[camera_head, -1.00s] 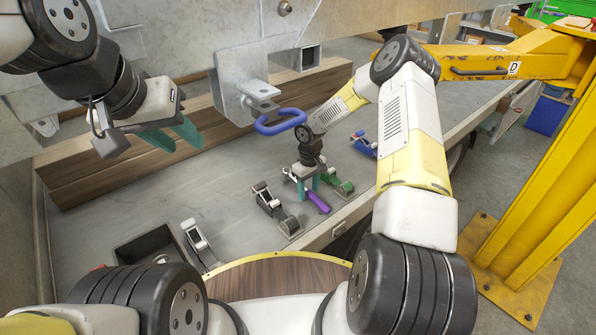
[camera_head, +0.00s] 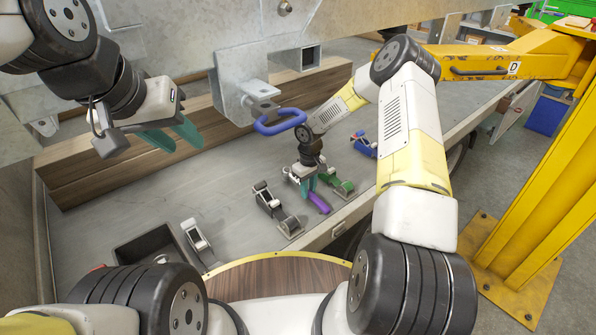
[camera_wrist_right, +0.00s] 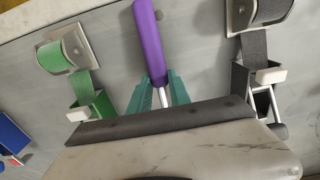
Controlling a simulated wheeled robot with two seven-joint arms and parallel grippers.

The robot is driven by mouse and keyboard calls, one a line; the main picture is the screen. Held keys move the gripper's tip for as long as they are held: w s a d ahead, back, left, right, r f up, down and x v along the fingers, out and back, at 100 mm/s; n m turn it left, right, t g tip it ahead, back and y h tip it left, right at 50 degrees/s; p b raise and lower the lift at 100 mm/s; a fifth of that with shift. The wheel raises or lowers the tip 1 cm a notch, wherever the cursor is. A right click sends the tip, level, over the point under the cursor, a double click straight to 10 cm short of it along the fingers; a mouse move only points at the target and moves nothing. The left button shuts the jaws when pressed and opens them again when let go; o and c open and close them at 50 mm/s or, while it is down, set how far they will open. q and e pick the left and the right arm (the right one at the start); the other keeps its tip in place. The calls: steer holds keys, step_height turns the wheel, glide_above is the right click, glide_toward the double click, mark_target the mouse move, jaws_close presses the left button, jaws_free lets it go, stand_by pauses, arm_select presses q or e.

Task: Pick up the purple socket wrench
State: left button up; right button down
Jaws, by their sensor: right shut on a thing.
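The purple socket wrench (camera_head: 319,203) is at my right gripper over the grey work surface, among several ratchet tools. In the right wrist view its purple handle (camera_wrist_right: 149,40) points away, and its silver shaft lies between the teal fingers. My right gripper (camera_head: 308,186) is shut on it; it also shows in the right wrist view (camera_wrist_right: 161,92). The wrench's far end is hidden by the gripper. My left gripper (camera_head: 171,136) hangs at the upper left with its teal fingers apart, empty.
A black strap tool (camera_head: 277,208) lies left of the wrench and a green one (camera_head: 341,186) right of it. A blue one (camera_head: 363,144) lies further back. A blue-handled bracket (camera_head: 281,122) hangs above. A dark tray (camera_head: 150,245) sits at the left.

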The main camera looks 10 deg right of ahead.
steer(key=shift+r, duration=0.1)
stand_by(0.7)
step_height(320, 180, up, 10)
stand_by(0.4)
steer(key=c, duration=2)
jaws_free()
jaws_close()
